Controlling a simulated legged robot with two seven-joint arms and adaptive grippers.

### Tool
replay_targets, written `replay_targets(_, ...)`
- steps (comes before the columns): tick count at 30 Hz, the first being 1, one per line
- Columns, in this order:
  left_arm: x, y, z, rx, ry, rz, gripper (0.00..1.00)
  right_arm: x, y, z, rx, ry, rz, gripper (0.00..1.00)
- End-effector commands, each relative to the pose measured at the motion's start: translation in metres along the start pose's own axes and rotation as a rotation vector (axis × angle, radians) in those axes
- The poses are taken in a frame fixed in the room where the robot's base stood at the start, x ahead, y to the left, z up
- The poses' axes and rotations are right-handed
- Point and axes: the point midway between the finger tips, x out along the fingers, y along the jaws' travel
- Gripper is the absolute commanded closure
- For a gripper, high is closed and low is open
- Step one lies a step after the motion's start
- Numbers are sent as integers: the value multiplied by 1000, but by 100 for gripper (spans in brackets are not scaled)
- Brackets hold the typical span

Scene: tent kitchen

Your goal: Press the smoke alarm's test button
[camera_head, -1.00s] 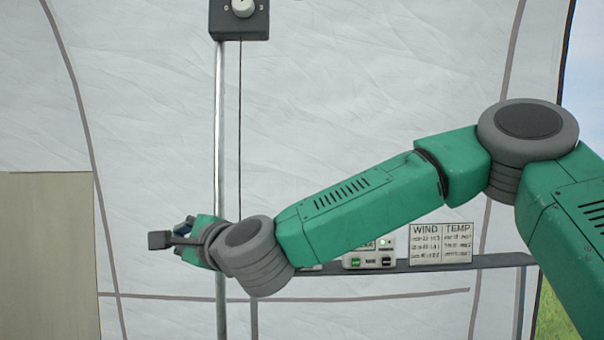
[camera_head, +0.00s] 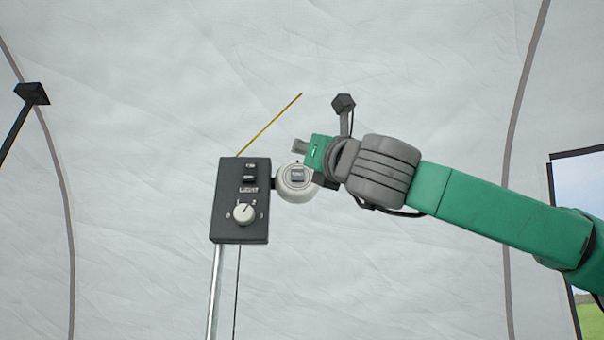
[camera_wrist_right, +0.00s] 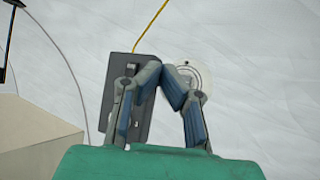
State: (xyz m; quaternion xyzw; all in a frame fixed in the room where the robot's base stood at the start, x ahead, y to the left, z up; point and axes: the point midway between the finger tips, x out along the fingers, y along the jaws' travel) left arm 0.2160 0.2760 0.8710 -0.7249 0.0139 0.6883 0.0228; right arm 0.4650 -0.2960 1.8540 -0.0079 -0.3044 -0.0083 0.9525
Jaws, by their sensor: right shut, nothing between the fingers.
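The smoke alarm (camera_head: 296,184) is a round pale disc with a grey square test button (camera_head: 297,175) on its face, beside the right edge of the dark switch box. In the head view my right gripper (camera_head: 304,147) is near the alarm's upper right, with the arm coming in from the right. In the right wrist view my right gripper (camera_wrist_right: 168,72) has its fingertips together and empty. The alarm (camera_wrist_right: 205,72) shows there behind the right finger, partly covered. I cannot tell the gap in depth between fingertips and button. My left gripper is not in view.
The dark box (camera_head: 240,215) has a dial (camera_head: 244,213) and small switches, and stands on a metal pole (camera_head: 214,290). A yellow cord (camera_head: 270,124) runs up from its top. Pale tent fabric (camera_head: 400,60) lies behind. A beige block (camera_wrist_right: 35,125) shows at the wrist view's left.

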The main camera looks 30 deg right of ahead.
Motion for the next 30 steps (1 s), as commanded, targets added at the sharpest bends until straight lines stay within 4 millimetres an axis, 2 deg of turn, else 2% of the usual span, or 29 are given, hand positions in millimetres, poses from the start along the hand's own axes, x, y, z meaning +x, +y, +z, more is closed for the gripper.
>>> replay_targets(7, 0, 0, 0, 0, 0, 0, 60, 0, 4, 4, 5, -3, 1, 100)
replay_targets(14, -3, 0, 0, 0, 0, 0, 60, 2, -4, 2, 7, -3, -1, 100)
replay_targets(27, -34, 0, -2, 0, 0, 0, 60, 43, -33, -26, 5, -1, -2, 100)
replay_targets(30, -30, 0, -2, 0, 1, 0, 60, 49, -36, -33, 5, -3, -2, 100)
